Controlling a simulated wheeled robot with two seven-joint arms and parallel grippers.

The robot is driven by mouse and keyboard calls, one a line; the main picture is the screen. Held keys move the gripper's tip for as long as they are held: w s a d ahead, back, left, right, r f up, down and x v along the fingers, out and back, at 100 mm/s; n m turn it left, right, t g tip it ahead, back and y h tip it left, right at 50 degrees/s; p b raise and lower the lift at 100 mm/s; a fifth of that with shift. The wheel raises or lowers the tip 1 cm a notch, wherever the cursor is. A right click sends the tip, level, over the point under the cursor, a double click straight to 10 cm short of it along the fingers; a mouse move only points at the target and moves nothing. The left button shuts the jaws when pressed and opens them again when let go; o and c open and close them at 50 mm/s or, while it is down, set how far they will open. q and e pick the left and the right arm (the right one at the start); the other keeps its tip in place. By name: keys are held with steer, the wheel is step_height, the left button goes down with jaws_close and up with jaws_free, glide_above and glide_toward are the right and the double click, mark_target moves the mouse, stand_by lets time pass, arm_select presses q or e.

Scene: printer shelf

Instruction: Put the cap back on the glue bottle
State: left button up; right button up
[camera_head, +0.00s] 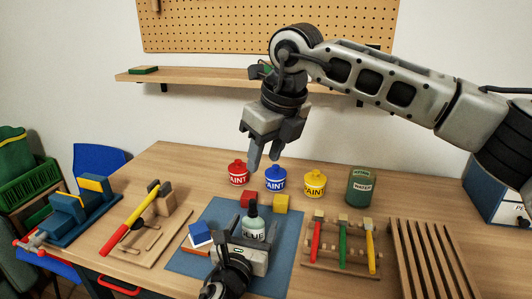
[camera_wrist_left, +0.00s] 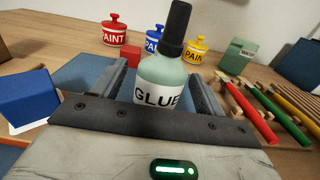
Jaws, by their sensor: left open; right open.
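The pale green glue bottle (camera_head: 254,222) stands upright on the blue mat (camera_head: 205,255), its label facing my left gripper. A tall black cap (camera_wrist_left: 176,25) sits upright on its neck above a wider dark collar, with no gap visible. My left gripper (camera_wrist_left: 158,92) is open low around the bottle, one finger on each side; whether the fingers touch it is unclear. My right gripper (camera_head: 264,163) is open and empty, pointing down in the air above and behind the bottle. In the head view my left wrist hides part of the mat.
Red (camera_head: 238,172), blue (camera_head: 276,178) and yellow (camera_head: 315,182) paint pots and a green water pot (camera_head: 361,187) stand behind the mat. Small blocks lie around the bottle. A tool rack (camera_head: 341,254) and slatted rack (camera_head: 425,245) are right; a blue vise (camera_head: 66,220) is far left.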

arm_select(q)
steer(key=v, duration=1.5)
steer(key=shift+s, duration=0.25)
steer(key=shift+r, duration=0.1)
